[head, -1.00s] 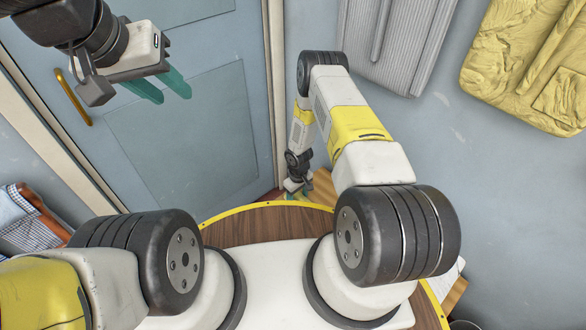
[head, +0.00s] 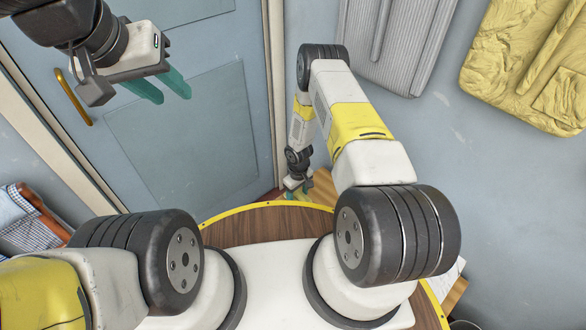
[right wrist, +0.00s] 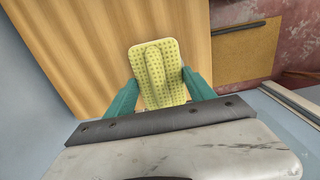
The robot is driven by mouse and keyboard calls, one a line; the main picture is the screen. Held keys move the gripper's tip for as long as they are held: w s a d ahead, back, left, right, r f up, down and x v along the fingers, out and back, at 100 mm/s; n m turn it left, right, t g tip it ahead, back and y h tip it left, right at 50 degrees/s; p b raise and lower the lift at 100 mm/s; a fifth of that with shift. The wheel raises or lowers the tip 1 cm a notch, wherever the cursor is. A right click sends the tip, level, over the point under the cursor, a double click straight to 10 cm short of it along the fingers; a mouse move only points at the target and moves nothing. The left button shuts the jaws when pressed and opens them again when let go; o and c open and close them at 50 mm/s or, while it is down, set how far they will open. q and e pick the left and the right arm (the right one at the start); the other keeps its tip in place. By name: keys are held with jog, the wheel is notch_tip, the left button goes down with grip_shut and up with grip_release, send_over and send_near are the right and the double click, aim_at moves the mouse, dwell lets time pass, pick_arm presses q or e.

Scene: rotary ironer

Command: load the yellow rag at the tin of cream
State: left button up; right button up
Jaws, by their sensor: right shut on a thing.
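The yellow rag (right wrist: 158,73) is a flat, dotted yellow-green piece with a raised ridge along its middle. It shows in the right wrist view over a wooden surface. My right gripper (right wrist: 166,90) is shut on it, with a teal finger at each side. In the head view my right gripper (head: 294,194) is small and low beyond the round tray, and the rag is hard to make out there. My left gripper (head: 173,94) is raised at the upper left in front of the door. Its teal fingers are apart and empty. I see no tin of cream.
The wooden surface (right wrist: 85,40) lies under the rag. A brown board (right wrist: 243,52) is on its right. In the head view a blue door (head: 180,130) is at the left. A grey item (head: 395,40) and a yellow folded cloth (head: 530,65) are on the wall.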

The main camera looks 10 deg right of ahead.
aim_at(298, 194)
jog(key=shift+r, duration=2.7)
